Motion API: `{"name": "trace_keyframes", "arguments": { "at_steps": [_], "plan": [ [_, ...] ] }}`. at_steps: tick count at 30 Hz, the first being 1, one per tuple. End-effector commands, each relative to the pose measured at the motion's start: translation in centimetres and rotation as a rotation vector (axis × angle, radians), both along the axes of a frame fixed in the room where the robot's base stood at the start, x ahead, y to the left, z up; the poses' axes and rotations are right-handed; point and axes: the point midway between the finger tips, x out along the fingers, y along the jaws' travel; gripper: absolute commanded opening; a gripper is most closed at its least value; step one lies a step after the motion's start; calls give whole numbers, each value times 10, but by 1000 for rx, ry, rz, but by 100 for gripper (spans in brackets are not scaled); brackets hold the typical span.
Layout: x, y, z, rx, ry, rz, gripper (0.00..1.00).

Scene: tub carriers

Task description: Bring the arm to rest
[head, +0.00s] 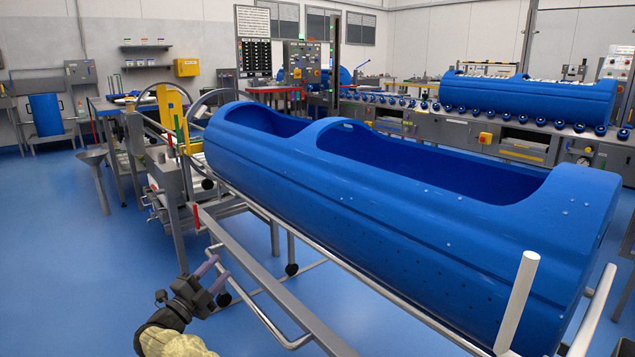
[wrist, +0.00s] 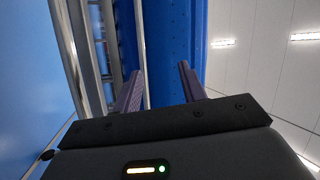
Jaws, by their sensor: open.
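My gripper (head: 213,277) is at the lower left of the head view, open, with nothing between its fingers. It is in front of the metal rail of the carrier frame (head: 265,283), and I cannot tell how close it is to the rail. In the wrist view the two purple-grey fingers of my gripper (wrist: 160,88) stand apart. A long blue tub (head: 400,190) lies on the carrier beyond it. The tub's blue wall also shows past the fingers in the wrist view (wrist: 170,45).
An upright white post (head: 517,300) stands at the carrier's near right. A grey clamp unit with a yellow bar (head: 172,122) is at its left end. A roller bench with a second blue tub (head: 530,97) is behind. Blue floor (head: 60,270) is clear at left.

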Motion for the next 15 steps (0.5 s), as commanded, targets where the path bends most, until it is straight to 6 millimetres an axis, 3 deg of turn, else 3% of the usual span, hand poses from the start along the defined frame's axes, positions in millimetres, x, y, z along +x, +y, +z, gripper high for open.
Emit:
{"name": "trace_keyframes", "arguments": {
  "at_steps": [1, 7, 11, 15],
  "plan": [
    [18, -15, 23, -39, 25, 29, 41],
    [68, -62, 68, -222, 173, 194, 41],
    [82, -97, 84, -342, 297, 296, 41],
    [79, -140, 91, -464, 451, 404, 41]
  ]
}}
